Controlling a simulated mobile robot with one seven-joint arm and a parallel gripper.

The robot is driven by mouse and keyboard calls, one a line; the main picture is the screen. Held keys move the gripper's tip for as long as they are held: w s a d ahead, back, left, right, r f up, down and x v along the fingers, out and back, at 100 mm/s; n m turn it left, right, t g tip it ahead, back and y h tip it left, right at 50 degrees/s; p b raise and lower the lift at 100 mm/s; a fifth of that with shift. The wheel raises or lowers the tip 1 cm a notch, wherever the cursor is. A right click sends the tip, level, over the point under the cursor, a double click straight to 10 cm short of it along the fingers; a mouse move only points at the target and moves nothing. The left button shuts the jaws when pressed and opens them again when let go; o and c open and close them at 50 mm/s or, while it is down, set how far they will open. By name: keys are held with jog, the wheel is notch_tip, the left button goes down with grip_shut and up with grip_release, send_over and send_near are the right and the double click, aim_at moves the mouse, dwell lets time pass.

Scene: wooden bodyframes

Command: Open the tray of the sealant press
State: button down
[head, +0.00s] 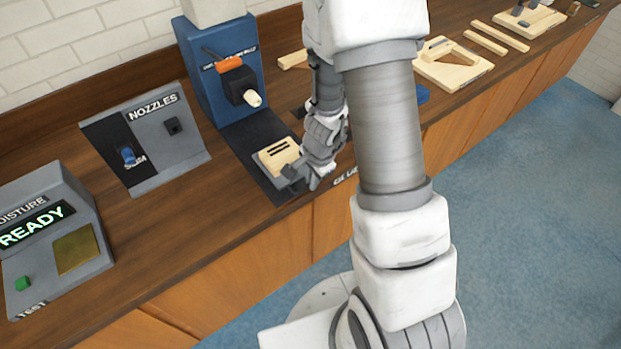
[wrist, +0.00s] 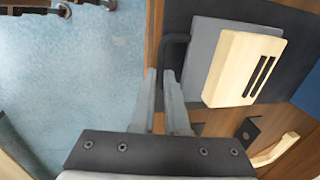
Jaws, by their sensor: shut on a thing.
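The sealant press (head: 222,90) is a blue upright machine with an orange lever and a pale nozzle, on a dark base (head: 243,137) on the bench. A pale wooden block (head: 278,155) with two dark slots lies at the front of that base. In the wrist view the block (wrist: 243,68) rests on the grey tray (wrist: 200,45). A dark loop handle (wrist: 173,50) stands out from the tray's edge. My gripper (wrist: 161,75) is at this handle, its fingers closed around the handle's near part. In the head view my gripper (head: 300,178) hides the handle.
A nozzle stand (head: 150,135) and a moisture tester (head: 50,240) reading READY stand to the left on the bench. Wooden frame parts (head: 450,65) lie to the right. Blue floor (head: 530,200) in front of the bench is clear.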

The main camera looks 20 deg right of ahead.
jog(key=c, duration=1.2)
grip_release()
jog(key=shift+r, duration=0.1)
jog(key=s+d+r+p, duration=0.1)
jog(key=s+r+p, duration=0.2)
jog(key=r+p, duration=0.5)
notch_tip(320, 180, up, 9)
jog(key=shift+f, duration=0.1)
jog(key=shift+s, duration=0.1)
